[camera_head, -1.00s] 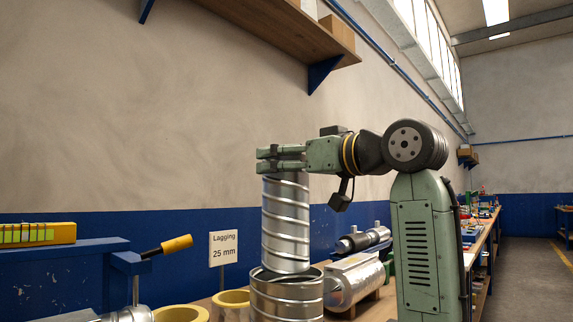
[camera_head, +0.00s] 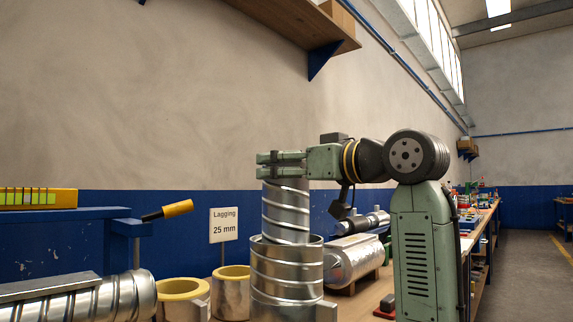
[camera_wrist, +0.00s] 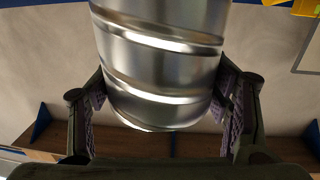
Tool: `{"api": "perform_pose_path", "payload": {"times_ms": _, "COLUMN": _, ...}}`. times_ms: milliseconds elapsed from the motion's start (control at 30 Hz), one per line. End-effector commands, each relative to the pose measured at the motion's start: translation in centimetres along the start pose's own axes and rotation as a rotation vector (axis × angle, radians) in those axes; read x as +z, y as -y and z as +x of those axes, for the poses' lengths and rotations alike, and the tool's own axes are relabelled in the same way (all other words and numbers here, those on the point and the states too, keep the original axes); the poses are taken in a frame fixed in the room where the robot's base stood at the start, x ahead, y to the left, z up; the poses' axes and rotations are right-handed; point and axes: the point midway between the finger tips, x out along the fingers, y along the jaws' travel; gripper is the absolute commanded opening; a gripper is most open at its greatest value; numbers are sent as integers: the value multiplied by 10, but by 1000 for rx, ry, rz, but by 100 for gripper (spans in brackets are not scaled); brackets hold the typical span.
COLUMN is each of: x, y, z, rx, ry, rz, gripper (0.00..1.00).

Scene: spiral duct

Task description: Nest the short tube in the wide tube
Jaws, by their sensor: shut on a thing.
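The short tube (camera_head: 286,212) is shiny spiral metal and hangs upright below my gripper (camera_head: 280,162) in the head view. My gripper is shut on its upper end. The wide tube (camera_head: 287,282) is a larger spiral metal tube standing upright on the bench directly below. The short tube's lower part is hidden inside the wide tube's mouth; its upper part stands above the rim. In the wrist view the short tube (camera_wrist: 160,65) sits between the purple-padded fingers (camera_wrist: 165,108). The wide tube cannot be made out there.
Yellow-rimmed lagging rings (camera_head: 183,290) and a sign (camera_head: 223,225) stand left of the wide tube. A lying spiral duct (camera_head: 85,297) is at front left. A silver cylinder (camera_head: 352,260) lies on a stand to the right. A wooden shelf (camera_head: 285,22) hangs above.

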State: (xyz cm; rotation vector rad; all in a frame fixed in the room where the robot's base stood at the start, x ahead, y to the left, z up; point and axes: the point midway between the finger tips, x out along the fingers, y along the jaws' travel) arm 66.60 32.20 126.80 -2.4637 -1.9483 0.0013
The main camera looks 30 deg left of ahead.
Motion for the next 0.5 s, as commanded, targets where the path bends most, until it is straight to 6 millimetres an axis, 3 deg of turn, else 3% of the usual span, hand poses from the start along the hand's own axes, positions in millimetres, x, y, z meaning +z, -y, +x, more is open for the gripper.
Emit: {"api": "perform_pose_path", "payload": {"times_ms": 500, "x": 38, "y": 0, "z": 0, "rx": 0, "ry": -2, "rz": -1, "gripper": 14}}
